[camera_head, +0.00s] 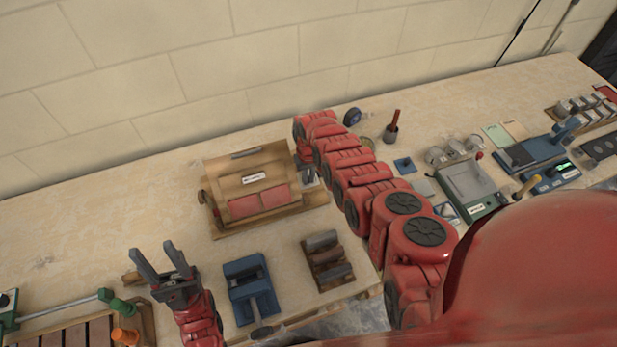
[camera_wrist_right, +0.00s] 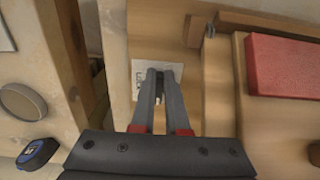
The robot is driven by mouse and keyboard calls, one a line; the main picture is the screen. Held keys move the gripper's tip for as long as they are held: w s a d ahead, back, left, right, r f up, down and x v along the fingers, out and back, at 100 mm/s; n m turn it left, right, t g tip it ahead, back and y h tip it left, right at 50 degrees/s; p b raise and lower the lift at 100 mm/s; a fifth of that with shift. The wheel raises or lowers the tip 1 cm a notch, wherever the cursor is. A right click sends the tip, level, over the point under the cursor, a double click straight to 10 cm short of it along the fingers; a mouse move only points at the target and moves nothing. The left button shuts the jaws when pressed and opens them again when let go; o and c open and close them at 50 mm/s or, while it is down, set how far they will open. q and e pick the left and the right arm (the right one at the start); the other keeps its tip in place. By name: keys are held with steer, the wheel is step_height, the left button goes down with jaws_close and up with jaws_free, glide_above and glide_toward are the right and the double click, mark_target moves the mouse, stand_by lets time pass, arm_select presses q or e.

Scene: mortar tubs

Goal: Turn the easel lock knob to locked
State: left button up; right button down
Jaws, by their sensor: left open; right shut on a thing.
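The wooden easel (camera_head: 278,162) stands near the wall, with red panels and a white label on its sloped board. My right gripper (camera_wrist_right: 160,76) is at its right side. In the right wrist view its fingers are shut at a white marked plate (camera_wrist_right: 138,72) on the easel's wood. The lock knob is mostly hidden by the fingertips, so its setting cannot be read. In the head view my right arm partly covers this spot. My left gripper (camera_head: 160,264) is open and empty, at the front left of the easel.
A blue clamp-like fixture (camera_head: 243,268) and a wooden rack (camera_head: 322,247) with cylinders stand in front of the easel. A tape measure (camera_head: 352,117) lies behind my right arm. Green and orange handles (camera_head: 126,336) are at lower left. The table's far left is clear.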

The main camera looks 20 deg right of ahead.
steer(key=shift+m, duration=0.3)
steer(key=shift+a+f+m+b, duration=0.15)
steer(key=shift+a+m+b, duration=0.1)
steer(key=shift+m+b, duration=0.5)
steer(key=shift+f+m+b, duration=0.1)
steer(key=shift+m+b, duration=0.45)
steer(key=shift+m, duration=0.4)
steer(key=m+b, duration=0.3)
steer(key=shift+w+a+b, duration=0.15)
steer(key=shift+a+b, duration=0.15)
steer(key=shift+a+r+m+b, duration=0.1)
steer(key=shift+r+m+b, duration=0.1)
steer(key=shift+m+b, duration=0.85)
steer(key=c, duration=0.9)
jaws_free()
steer(key=shift+w, duration=0.1)
